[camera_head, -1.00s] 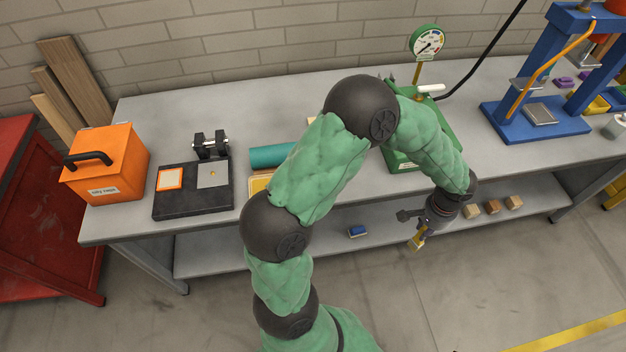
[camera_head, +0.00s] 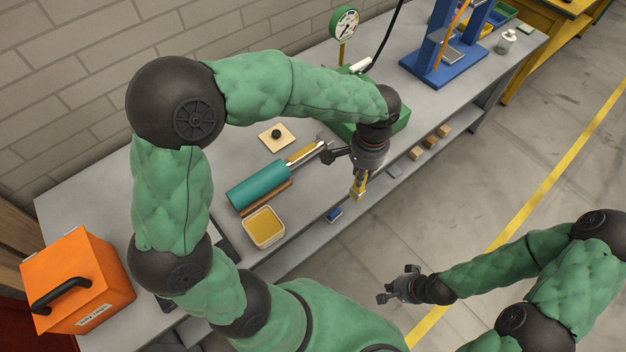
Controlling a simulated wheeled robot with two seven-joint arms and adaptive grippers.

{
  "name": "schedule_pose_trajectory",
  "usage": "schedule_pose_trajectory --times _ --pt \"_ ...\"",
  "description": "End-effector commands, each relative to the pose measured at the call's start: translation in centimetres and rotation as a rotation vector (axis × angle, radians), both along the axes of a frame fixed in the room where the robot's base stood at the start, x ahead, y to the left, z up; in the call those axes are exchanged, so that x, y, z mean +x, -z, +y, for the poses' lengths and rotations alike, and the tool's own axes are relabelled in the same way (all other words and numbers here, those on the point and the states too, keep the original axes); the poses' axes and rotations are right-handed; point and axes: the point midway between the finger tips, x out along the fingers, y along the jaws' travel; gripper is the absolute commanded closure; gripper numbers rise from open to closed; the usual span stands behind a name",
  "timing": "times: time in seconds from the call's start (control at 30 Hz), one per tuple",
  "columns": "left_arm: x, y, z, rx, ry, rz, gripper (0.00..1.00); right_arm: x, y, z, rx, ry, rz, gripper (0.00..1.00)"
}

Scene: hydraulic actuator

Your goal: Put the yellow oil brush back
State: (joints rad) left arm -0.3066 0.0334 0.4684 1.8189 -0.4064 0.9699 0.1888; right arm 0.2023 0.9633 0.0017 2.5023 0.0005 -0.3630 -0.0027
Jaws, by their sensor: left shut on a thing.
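My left gripper (camera_head: 359,178) is shut on the yellow oil brush (camera_head: 358,190), which hangs downward from the fingers. The brush is over the front edge of the grey workbench, seen from above, so its height is hard to tell. A shallow dish with yellow content (camera_head: 263,228) stands on the bench to the left of the brush, apart from it. My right gripper (camera_head: 388,292) is low in front of the bench, over the floor, away from the brush; its fingers are too small to judge.
A teal cylinder with a rod (camera_head: 258,182) lies on the bench behind the dish. A square plate with a black knob (camera_head: 277,137) lies farther back. A green gauge stand (camera_head: 346,125), blue press (camera_head: 440,65) and orange box (camera_head: 78,282) also stand there. Wooden blocks (camera_head: 430,142) sit lower down.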

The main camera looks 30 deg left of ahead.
Motion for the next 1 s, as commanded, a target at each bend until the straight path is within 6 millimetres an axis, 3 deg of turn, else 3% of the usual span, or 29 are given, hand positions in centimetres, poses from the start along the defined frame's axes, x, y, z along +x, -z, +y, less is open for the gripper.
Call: schedule_pose_trajectory --times 0.17,0.5,0.6,0.8,1.0 --pt "-0.6 0.5 1.8 -0.001 0.009 0.004 1.00 -0.1 0.2 0.0 0.000 0.000 0.002 1.00" --pt "-1.5 3.7 9.0 -0.001 0.004 0.003 1.00 -0.1 1.0 0.0 0.001 -0.001 0.003 1.00" --pt "-1.8 5.6 10.3 0.000 0.007 0.005 1.00 -0.1 1.5 0.0 0.001 0.000 0.003 1.00" --pt "-2.0 8.0 12.4 0.000 0.009 0.003 1.00 -0.1 1.9 0.0 0.001 -0.001 0.003 1.00" --pt "-2.0 8.8 13.0 -0.001 0.011 0.001 1.00 -0.1 2.0 0.0 0.001 -0.001 0.003 1.00"
